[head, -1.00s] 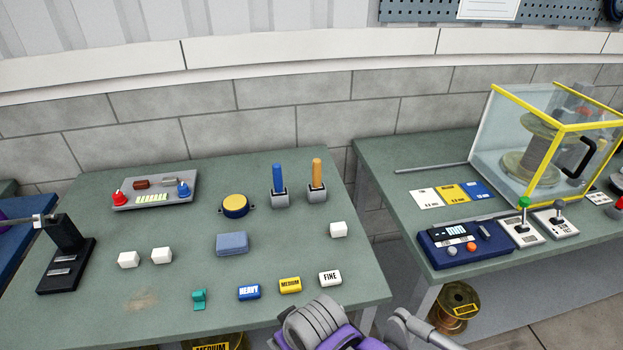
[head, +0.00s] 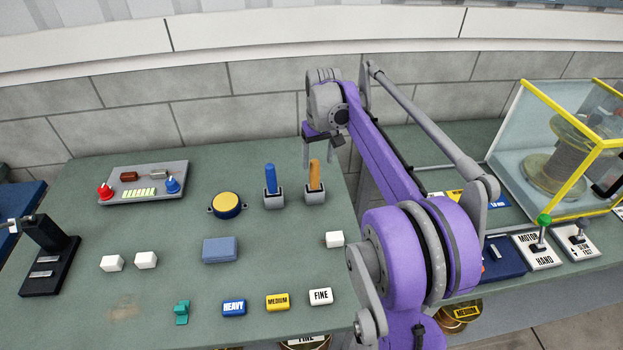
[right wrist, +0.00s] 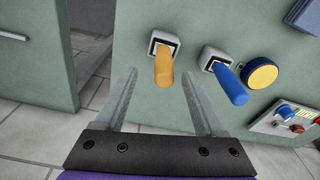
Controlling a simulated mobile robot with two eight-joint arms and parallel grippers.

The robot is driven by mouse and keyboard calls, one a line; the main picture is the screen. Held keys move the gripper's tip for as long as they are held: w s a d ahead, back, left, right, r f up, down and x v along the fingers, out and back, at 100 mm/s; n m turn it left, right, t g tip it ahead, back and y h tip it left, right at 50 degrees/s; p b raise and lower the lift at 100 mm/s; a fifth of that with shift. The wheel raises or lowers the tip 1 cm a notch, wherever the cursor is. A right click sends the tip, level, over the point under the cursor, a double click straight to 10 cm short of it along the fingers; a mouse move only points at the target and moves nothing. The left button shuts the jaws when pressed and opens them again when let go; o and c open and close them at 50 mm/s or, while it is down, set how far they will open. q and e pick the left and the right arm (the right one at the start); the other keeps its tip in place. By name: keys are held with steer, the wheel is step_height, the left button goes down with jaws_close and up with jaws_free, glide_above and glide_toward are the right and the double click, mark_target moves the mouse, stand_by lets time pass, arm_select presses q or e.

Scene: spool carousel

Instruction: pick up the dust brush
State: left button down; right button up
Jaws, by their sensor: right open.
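Two upright handles stand in grey square holders on the green bench: an orange handle (head: 314,175) and, to its left, a blue handle (head: 270,178). Their lower ends are hidden in the holders, so I cannot tell which one is the dust brush. My right gripper (head: 319,160) is open and empty, hanging close above the orange handle. In the right wrist view the orange handle (right wrist: 163,66) lies between the open fingertips (right wrist: 160,75), nearer the right finger, with no clear contact. The blue handle (right wrist: 230,84) is outside, to the right. My left gripper is out of view.
A yellow-topped round tin (head: 228,205) sits left of the blue handle. A blue-grey block (head: 220,250), white cubes (head: 145,260) and labelled blocks (head: 277,302) lie nearer the front. A yellow-framed clear case (head: 540,140) stands on the right bench.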

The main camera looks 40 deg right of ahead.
mark_target(314, 178)
step_height(314, 178, down, 3)
steer(key=shift+r, duration=0.2)
steer(key=shift+w+a+f, duration=0.1)
steer(key=shift+w+f, duration=0.1)
steer(key=shift+f, duration=0.8)
steer(key=shift+w+d+f, duration=0.1)
steer(key=shift+w+f, duration=0.15)
steer(key=shift+f, duration=0.75)
steer(key=shift+w+a+f, duration=0.1)
steer(key=shift+w+f, duration=0.1)
steer(key=shift+f, duration=0.8)
jaws_close()
